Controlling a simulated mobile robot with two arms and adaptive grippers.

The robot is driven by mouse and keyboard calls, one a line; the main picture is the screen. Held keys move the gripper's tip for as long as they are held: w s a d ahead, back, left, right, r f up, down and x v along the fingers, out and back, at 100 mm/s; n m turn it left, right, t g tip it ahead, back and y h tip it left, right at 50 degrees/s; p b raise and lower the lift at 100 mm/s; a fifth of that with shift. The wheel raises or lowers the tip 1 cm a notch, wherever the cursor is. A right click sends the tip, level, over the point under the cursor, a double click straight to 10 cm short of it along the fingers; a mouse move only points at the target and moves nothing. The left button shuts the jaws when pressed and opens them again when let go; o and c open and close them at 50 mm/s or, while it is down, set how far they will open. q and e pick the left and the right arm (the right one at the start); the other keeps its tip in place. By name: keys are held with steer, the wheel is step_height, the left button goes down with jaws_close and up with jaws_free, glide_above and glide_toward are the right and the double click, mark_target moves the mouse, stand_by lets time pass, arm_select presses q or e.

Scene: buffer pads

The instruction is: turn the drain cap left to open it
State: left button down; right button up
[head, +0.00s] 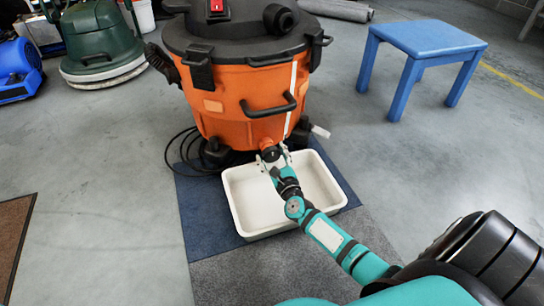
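The orange drum vacuum (235,100) with a black lid stands upright in the middle of the head view. Its small round drain cap (269,153) sits low on the front of the drum. My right gripper (272,159) reaches up from the lower right to the cap. Its fingers are apart, one on each side of the cap. I cannot tell whether they touch it or stop just short, and the gripper hides part of the cap. My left gripper is not in view.
A white tray (240,213) lies below the cap, under my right gripper and forearm. It is on a dark blue mat (197,215). A blue stool (428,40) stands at the right. A green machine (100,40) and a blue blower (17,68) stand at the left.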

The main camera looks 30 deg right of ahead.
steer(key=c, duration=0.8)
steer(key=shift+n, duration=0.4)
steer(key=n+p, duration=0.2)
steer(key=n, duration=0.2)
steer(key=shift+r+n, duration=0.1)
steer(key=shift+n, duration=0.2)
steer(key=n+p, duration=0.2)
steer(key=n, duration=0.2)
steer(key=shift+d+r+n, duration=0.1)
steer(key=shift+n, duration=0.2)
steer(key=n+p, duration=0.1)
steer(key=n, duration=0.2)
steer(key=shift+n, duration=0.3)
steer(key=n+p, duration=0.2)
steer(key=n, duration=0.1)
steer(key=shift+r+n, duration=0.1)
steer(key=shift+n, duration=0.3)
steer(key=n+p, duration=0.2)
steer(key=n, duration=0.3)
steer(key=shift+n, duration=0.4)
